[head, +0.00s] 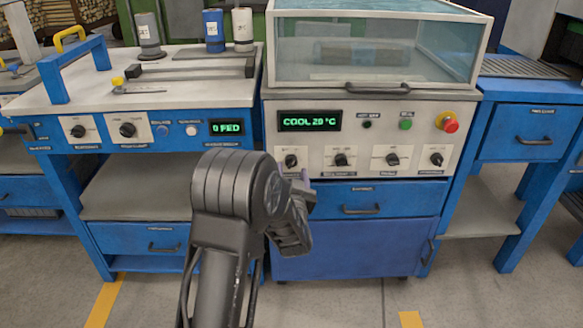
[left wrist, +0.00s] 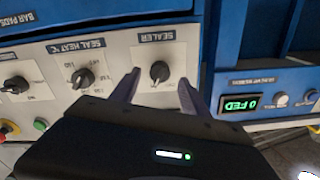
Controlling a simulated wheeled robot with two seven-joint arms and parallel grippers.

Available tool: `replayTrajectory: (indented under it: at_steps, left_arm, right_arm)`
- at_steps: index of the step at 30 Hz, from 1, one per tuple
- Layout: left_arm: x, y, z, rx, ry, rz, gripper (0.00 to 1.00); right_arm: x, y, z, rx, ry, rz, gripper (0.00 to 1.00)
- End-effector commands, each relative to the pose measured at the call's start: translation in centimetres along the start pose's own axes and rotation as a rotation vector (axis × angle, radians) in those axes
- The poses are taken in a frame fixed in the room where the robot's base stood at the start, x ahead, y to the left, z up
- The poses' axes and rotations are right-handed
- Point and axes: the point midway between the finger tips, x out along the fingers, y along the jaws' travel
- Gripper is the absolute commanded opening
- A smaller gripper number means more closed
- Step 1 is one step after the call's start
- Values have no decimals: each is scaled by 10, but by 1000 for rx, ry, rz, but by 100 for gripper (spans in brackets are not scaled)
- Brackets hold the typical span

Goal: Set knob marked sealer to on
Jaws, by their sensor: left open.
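The sealer knob (head: 291,160) is a small black knob on a white plate at the left end of the sealing machine's front panel. In the left wrist view the knob (left wrist: 159,71) shows close up, with its "SEALER" label upside down. My left gripper (left wrist: 156,78) is open, its two fingers pointing at the panel with the knob between them in that picture. I cannot tell whether they reach around it. In the head view my left gripper (head: 304,181) is mostly hidden by my own arm, just below and right of the knob. The knob's setting is too small to read.
The seal heat knob (left wrist: 83,78) is beside the sealer knob. Further along the panel are another knob (head: 392,160), a green button (head: 405,124) and a red emergency stop (head: 450,125). The display (head: 310,121) reads "COOL 29 °C". A blue feeder bench (head: 170,122) stands to the left.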

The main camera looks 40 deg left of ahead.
Motion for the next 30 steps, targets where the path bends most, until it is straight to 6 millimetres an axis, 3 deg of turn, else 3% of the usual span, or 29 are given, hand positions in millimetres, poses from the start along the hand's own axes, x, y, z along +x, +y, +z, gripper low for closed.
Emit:
replayTrajectory:
  at_steps: [3,9,30]
  left_arm:
    - [-22,0,-2,0,-1,3,54]
    - [-46,0,0,0,-1,1,54]
    - [-49,2,4,-26,-14,9,54]
  right_arm:
    - [-5,-3,1,-2,-3,-2,36]
    - [-7,-5,3,-4,-6,-3,36]
    - [-7,-4,2,-4,-6,-3,36]
